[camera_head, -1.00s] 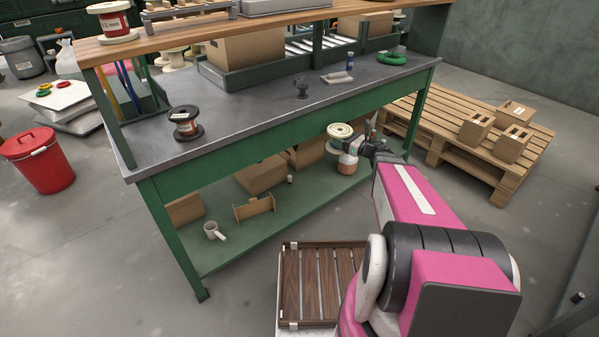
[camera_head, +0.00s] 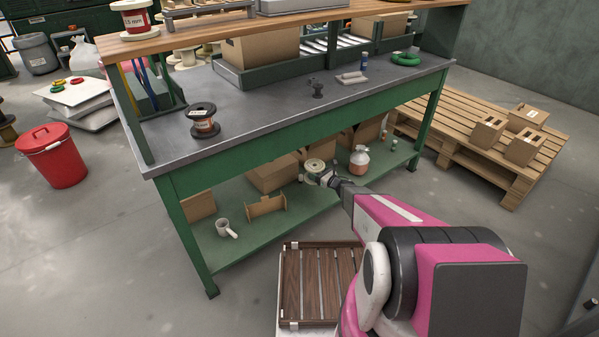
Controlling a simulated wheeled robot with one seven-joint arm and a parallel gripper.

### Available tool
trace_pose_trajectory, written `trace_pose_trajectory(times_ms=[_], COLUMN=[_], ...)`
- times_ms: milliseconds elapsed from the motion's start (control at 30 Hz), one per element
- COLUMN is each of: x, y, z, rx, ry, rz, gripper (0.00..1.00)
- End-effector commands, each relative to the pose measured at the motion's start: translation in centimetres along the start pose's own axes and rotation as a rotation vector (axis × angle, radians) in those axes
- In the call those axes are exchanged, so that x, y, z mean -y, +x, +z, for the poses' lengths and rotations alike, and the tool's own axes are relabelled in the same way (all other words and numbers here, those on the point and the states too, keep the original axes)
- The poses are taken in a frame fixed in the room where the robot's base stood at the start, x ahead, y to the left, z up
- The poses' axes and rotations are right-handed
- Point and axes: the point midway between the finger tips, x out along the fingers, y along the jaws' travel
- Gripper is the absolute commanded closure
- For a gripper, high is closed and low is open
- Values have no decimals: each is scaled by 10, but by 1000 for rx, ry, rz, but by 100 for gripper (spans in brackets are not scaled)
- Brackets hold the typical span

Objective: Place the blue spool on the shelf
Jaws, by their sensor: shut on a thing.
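My gripper (camera_head: 327,178) is shut on a spool (camera_head: 315,166) with a pale round flange. The colour of its winding is too small to tell, and no plainly blue spool shows elsewhere. The held spool appears in front of the bench's green lower shelf (camera_head: 240,245), below the worktop edge. I cannot tell whether it touches the lower shelf. A wooden upper shelf (camera_head: 215,32) runs above the grey worktop (camera_head: 265,104).
The lower shelf holds a white mug (camera_head: 225,228), a wooden holder (camera_head: 266,207), cardboard boxes (camera_head: 270,174) and a bottle (camera_head: 359,160). A dark spool (camera_head: 202,121) stands on the worktop. A pallet (camera_head: 455,140) is at right, a red bucket (camera_head: 54,156) at left.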

Motion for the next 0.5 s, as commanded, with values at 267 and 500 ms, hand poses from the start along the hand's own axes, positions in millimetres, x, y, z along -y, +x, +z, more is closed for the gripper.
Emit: trace_pose_trajectory(times_ms=[267,500], x=[17,62], y=[1,-16], z=[-27,-56], rx=[1,0], ry=[0,-1], rz=[-4,-4], gripper=[68,68])
